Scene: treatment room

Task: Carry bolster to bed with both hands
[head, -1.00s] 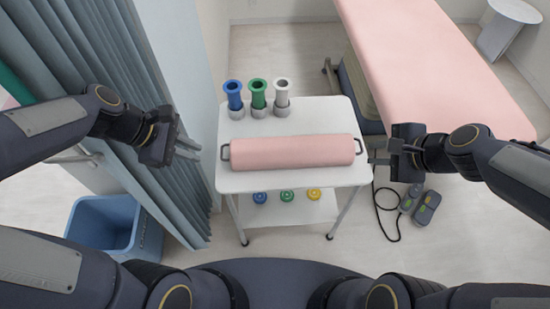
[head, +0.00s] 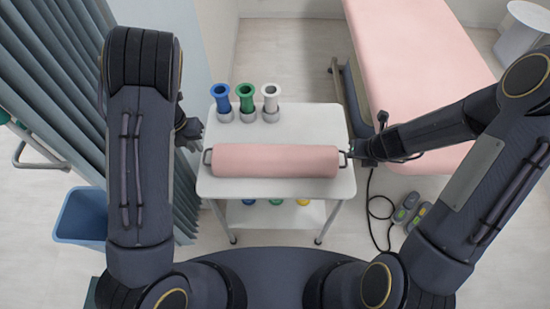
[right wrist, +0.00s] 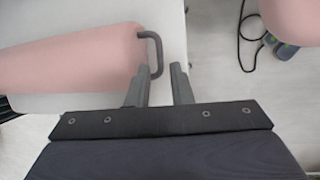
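The pink bolster (head: 275,161) lies across the top of a white trolley (head: 310,120), with a dark handle at each end. My left gripper (head: 193,133) is just left of the left handle (head: 207,157), partly hidden by my forearm; its finger opening is unclear. My right gripper (head: 352,151) is at the right handle. In the right wrist view, its fingers (right wrist: 161,76) are apart, and the handle (right wrist: 156,52) is just ahead of and between the tips, not gripped. The pink bed (head: 415,70) stands right of and behind the trolley.
Blue, green and white holders (head: 245,103) stand at the trolley's back edge. A blue bin (head: 80,215) and curtain (head: 45,70) are at left. A hand control (head: 412,209) with a cable lies on the floor at right. A small round white table stands at far right.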

